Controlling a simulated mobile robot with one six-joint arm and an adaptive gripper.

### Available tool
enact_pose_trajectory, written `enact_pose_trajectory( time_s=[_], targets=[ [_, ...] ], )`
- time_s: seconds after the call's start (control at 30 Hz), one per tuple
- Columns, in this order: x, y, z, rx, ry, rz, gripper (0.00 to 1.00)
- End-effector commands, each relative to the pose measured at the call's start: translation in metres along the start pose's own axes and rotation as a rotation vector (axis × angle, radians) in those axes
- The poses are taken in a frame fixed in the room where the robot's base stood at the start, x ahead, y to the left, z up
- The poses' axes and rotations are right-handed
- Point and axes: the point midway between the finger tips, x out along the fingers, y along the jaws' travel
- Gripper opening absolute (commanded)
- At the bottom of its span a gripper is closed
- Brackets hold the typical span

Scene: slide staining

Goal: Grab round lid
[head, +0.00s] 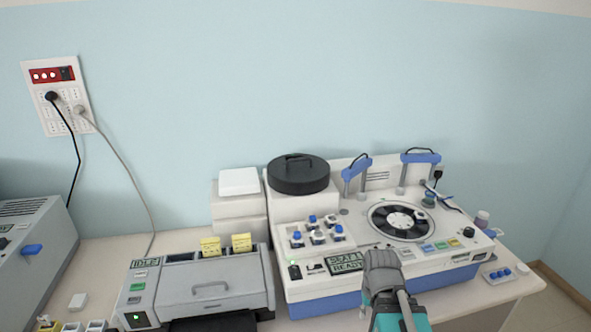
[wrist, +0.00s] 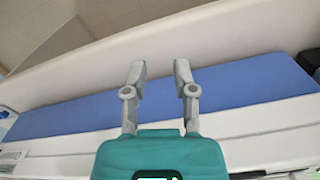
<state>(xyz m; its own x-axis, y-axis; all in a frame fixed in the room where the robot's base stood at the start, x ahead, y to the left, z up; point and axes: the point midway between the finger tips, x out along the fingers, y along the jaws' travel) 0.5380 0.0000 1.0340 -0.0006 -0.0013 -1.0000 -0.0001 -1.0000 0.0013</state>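The round lid (head: 298,174) is a dark grey disc with a bar handle on top. It rests on a white raised block at the back left of the staining machine in the head view. My gripper (head: 381,262) is in front of the machine, right of and nearer than the lid. In the wrist view my gripper (wrist: 160,72) has its two fingers apart with nothing between them. The lid does not show in the wrist view.
The white and blue staining machine (head: 350,262) has a round rotor well (head: 402,221), several blue-capped bottles (head: 317,236) and two blue-handled posts. A grey device (head: 200,285) stands to its left. White boxes (head: 239,200) are stacked beside the lid. Space above the machine is clear.

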Motion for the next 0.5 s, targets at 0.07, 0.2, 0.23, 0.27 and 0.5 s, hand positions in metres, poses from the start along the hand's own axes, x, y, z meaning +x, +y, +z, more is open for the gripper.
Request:
enact_pose_trajectory(
  time_s=[0.07,0.2,0.23,0.27,0.5],
  targets=[
    [0.000,0.000,0.000,0.000,0.000,0.000,0.35],
    [0.000,0.000,0.000,0.000,0.000,0.000,0.35],
    [0.000,0.000,0.000,0.000,0.000,0.000,0.35],
    [0.000,0.000,0.000,0.000,0.000,0.000,0.35],
    [-0.012,-0.002,-0.006,-0.014,0.007,0.019,0.35]
  ],
)
